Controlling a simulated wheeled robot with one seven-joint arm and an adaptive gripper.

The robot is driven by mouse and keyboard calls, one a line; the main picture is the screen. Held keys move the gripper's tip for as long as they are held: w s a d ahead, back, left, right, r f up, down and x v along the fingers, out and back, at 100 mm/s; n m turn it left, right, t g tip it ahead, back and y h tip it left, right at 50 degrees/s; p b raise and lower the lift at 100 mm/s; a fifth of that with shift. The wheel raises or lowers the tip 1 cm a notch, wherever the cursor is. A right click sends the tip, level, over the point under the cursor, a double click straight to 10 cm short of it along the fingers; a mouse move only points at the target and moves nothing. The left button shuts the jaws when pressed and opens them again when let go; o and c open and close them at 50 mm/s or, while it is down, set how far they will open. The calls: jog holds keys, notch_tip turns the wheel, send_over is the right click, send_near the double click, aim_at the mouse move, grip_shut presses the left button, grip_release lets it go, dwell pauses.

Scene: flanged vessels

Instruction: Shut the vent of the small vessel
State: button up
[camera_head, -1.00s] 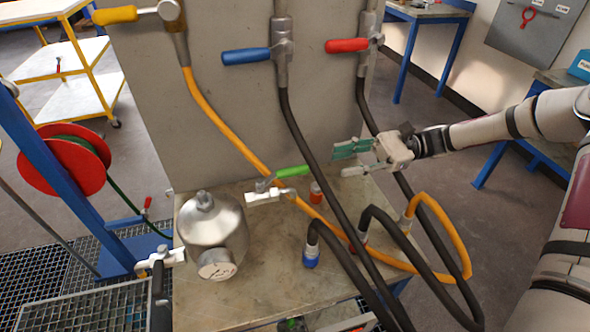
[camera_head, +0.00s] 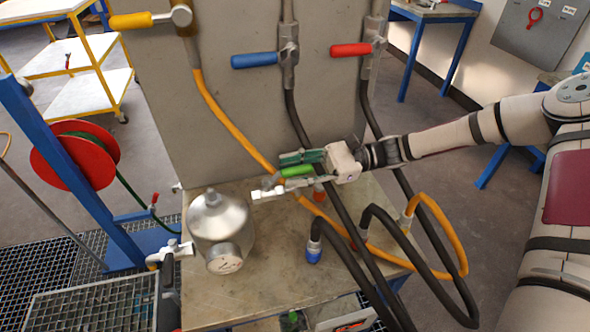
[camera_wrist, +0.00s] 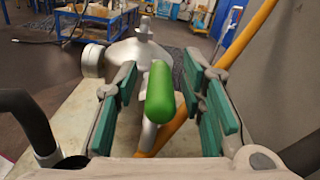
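The small steel vessel (camera_head: 218,225) stands on the bench top; its domed body also shows in the wrist view (camera_wrist: 125,58). A pale valve (camera_head: 268,193) on its right side carries a green lever handle (camera_head: 297,171). I take this valve as the vent. In the wrist view the green handle (camera_wrist: 160,92) lies between the green finger pads, with a gap on both sides. My gripper (camera_head: 300,162) is open around the handle, and the fingers do not appear to touch it. Whether the handle's position means open or shut I cannot tell.
An orange hose (camera_head: 232,127) and dark hoses (camera_head: 374,251) run close to my gripper. A grey panel (camera_head: 235,95) rises behind, with yellow, blue (camera_head: 254,60) and red handles. Another pale valve (camera_head: 168,252) is left of the vessel. The bench front (camera_head: 260,295) is bare.

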grip_shut()
jog(key=w+n+g+h+b, duration=0.1)
jog(key=n+g+b, duration=0.1)
jog(key=b, duration=0.1)
jog(key=w+a+n+g+h+b, duration=0.1)
jog(key=n+g+h+b, duration=0.1)
jog(key=g+b, duration=0.1)
jog(key=w+n+g+h+b, duration=0.1)
jog(key=n+g+b, duration=0.1)
jog(key=b, duration=0.1)
jog(key=shift+a+g+h, duration=0.3)
jog(key=shift+g, duration=0.1)
jog(key=shift+b, duration=0.3)
